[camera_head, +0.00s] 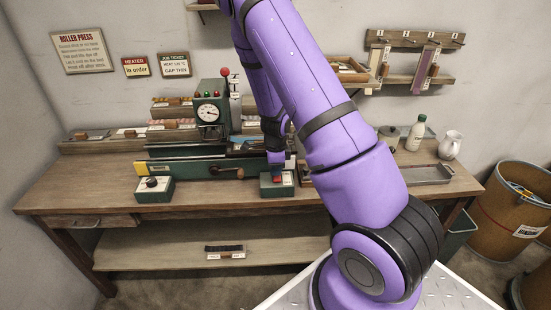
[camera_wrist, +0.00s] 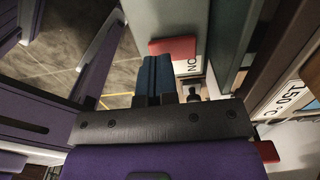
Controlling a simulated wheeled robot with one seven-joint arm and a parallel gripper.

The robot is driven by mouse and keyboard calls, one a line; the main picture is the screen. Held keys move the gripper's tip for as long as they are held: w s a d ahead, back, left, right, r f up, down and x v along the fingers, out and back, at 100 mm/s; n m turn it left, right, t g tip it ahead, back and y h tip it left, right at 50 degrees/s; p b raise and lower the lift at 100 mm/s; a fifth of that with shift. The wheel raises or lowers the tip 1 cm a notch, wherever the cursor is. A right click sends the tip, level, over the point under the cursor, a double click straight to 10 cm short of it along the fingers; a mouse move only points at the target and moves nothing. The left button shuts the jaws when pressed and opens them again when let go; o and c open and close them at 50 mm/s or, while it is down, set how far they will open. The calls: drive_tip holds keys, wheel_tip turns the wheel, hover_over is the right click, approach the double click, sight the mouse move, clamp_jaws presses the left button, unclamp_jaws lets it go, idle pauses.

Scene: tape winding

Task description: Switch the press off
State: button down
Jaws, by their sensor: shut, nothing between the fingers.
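The green roller press (camera_head: 190,165) stands on the bench, with a round gauge (camera_head: 208,113) and a red ball-topped lever (camera_head: 225,72). A small green switch box (camera_head: 264,190) sits at the bench's front edge. Its red switch part (camera_head: 277,181) also shows in the wrist view (camera_wrist: 172,48), beside a white label (camera_wrist: 194,66) with upside-down lettering that looks like ON. My gripper (camera_head: 277,174) is shut and empty, pointing down over the box. In the wrist view its blue fingertips (camera_wrist: 157,65) are right against or just over the red part; I cannot tell if they touch.
A second green box with a black knob (camera_head: 153,184) stands to the left. A metal tray (camera_head: 425,174), a white bottle (camera_head: 415,134) and a white jug (camera_head: 450,145) are at the right. A 150 °C label (camera_wrist: 290,95) shows close by.

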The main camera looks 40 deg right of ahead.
drive_tip(key=shift+f, duration=0.95)
drive_tip(key=shift+f, duration=0.15)
drive_tip(key=shift+w+d, duration=0.1)
drive_tip(key=shift+w+d+r, duration=0.35)
drive_tip(key=shift+w, duration=0.15)
